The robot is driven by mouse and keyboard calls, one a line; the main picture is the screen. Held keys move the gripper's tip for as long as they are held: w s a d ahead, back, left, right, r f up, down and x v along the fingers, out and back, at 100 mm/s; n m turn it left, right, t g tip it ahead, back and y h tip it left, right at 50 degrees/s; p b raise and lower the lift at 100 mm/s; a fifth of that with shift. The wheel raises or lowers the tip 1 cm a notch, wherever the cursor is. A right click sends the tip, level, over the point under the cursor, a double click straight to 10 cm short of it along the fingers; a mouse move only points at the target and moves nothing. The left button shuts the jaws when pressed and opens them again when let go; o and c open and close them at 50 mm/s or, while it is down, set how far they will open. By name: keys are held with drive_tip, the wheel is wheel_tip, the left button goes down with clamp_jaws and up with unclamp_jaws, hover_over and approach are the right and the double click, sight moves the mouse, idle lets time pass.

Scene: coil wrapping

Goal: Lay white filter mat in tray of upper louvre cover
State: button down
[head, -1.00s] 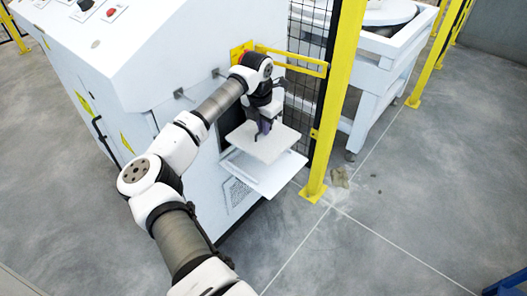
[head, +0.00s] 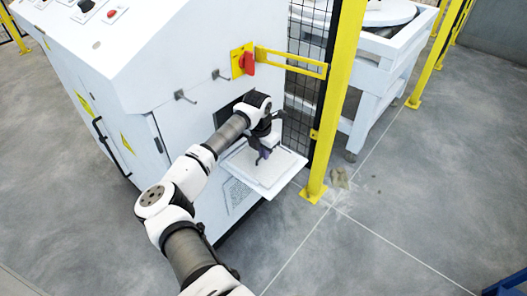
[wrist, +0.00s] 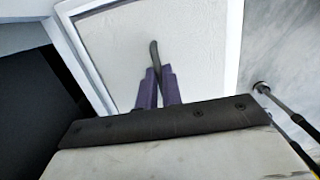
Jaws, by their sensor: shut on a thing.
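The white filter mat (head: 270,173) lies level within the outline of the open upper louvre cover's tray (head: 271,196). In the wrist view the mat (wrist: 195,45) fills the area inside the tray's pale raised rim (wrist: 88,55). I cannot tell whether it is fully down on the tray floor. My gripper (head: 263,155) is above the mat, pointing down. In the wrist view its purple fingers (wrist: 158,82) are shut on a thin dark tab (wrist: 154,52) standing up from the mat. The gripper hides part of the mat.
The white cabinet (head: 180,70) with a dark opening stands behind the cover. A red switch (head: 247,62) on a yellow plate and hooks (head: 185,96) are above. A yellow post (head: 338,90) and black mesh fence (head: 302,110) stand close on the right.

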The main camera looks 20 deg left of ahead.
sight(261, 157)
drive_tip(key=shift+f, duration=0.15)
drive_tip(key=c, duration=1.6)
unclamp_jaws()
drive_tip(key=shift+o, duration=0.2)
wheel_tip(261, 157, up, 12)
drive_tip(key=s, duration=0.1)
drive_tip(key=shift+s+a+b, duration=0.15)
drive_tip(key=shift+a+b, duration=0.1)
drive_tip(key=shift+b, duration=0.05)
drive_tip(key=shift+d, duration=0.1)
